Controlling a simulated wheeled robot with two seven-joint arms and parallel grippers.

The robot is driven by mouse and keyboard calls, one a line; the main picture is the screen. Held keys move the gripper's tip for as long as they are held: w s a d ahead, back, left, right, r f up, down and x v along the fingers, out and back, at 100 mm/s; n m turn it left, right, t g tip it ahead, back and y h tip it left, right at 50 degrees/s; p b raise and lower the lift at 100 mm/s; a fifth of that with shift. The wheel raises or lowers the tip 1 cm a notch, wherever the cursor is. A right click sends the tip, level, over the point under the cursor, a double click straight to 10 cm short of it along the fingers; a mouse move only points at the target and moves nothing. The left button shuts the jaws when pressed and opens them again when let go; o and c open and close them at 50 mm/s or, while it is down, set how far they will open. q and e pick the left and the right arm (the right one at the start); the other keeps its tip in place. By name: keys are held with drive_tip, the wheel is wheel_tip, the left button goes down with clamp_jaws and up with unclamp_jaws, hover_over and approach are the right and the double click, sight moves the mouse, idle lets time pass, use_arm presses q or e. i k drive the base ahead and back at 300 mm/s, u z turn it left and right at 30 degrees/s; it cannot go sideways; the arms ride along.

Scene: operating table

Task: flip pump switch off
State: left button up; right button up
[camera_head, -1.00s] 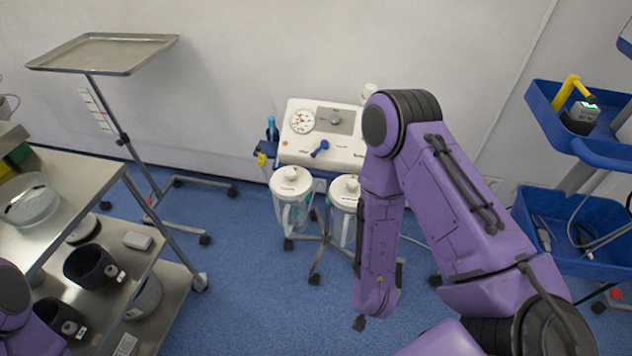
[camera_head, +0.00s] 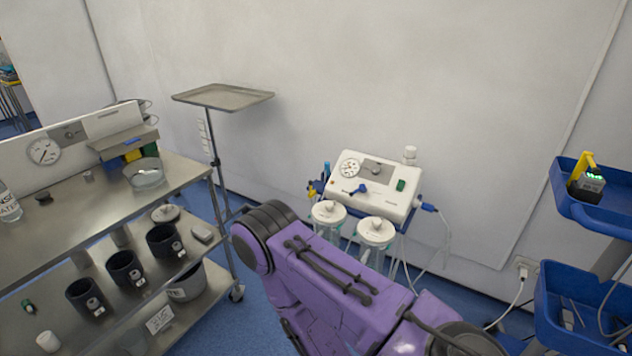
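The suction pump (camera_head: 376,183) is a white box on a wheeled stand by the wall, right of centre. Its sloping top has a round gauge (camera_head: 349,168), a blue knob (camera_head: 358,190) and a green rocker switch (camera_head: 401,185) near the right edge. I cannot tell the switch's position at this size. Two clear jars with white lids (camera_head: 376,231) hang at its front. My purple right arm reaches in from the bottom right, in front of and below the pump, touching no part of its top.
A steel cart (camera_head: 75,215) with dark cups and a bowl stands at left. An empty tray on a pole (camera_head: 222,96) stands behind it. A blue-shelved trolley (camera_head: 590,212) is at right. A cable runs from the pump's right side. The space above the pump is clear.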

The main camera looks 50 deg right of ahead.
sight(400, 184)
drive_tip(key=u, duration=0.05)
drive_tip(key=k, duration=0.15)
drive_tip(key=u, duration=0.1)
drive_tip(key=i, duration=1)
drive_tip(key=z, duration=1.15)
drive_tip(key=i, duration=1.15)
drive_tip(key=z, duration=1.1)
